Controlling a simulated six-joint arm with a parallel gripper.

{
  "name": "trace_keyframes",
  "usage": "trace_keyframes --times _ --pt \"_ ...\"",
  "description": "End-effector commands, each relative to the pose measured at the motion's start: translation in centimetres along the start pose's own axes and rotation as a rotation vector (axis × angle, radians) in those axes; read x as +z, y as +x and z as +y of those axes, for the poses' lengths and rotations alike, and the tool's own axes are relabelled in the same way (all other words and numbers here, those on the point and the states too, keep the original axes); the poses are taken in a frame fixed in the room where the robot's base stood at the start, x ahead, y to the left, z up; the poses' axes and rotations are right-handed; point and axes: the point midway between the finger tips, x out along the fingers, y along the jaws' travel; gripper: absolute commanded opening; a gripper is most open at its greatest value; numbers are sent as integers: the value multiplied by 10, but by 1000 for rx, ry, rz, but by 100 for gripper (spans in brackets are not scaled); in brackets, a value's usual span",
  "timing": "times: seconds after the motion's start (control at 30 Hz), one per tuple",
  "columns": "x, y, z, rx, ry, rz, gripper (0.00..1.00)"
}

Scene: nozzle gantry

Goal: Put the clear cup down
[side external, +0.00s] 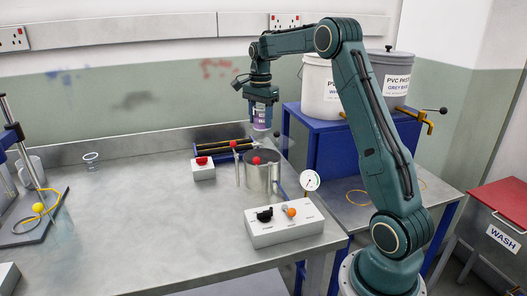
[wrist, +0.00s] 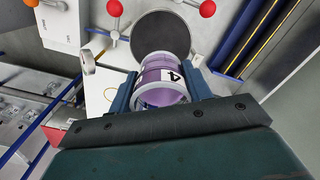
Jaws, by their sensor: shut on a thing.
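My gripper (side external: 262,97) is shut on a clear cup (side external: 261,121) and holds it in the air above the bench, near the metal pot. The cup looks purple inside, with a pale rim and a white label with a dark mark. In the wrist view the cup (wrist: 165,68) sits between the two fingers of my gripper (wrist: 164,88). The contents cannot be told clearly.
The metal pot (side external: 262,178) stands below, with red-knobbed levers. A control box (side external: 283,226), a gauge (side external: 310,181) and a small white box with a red switch (side external: 203,171) are near it. The grey bench (side external: 150,220) is clear at left centre. A blue stand (side external: 330,140) is behind.

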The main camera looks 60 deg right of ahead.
Motion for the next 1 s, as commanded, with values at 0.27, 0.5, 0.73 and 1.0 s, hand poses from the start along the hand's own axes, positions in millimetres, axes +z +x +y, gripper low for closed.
trace_keyframes --times 0.27,0.5,0.73,1.0 --pt "0 0 0 -1 0 0 24" --pt "-1 0 2 -1 18 0 24" --pt "-7 0 14 0 139 0 24" --pt "-21 0 43 0 445 0 24"
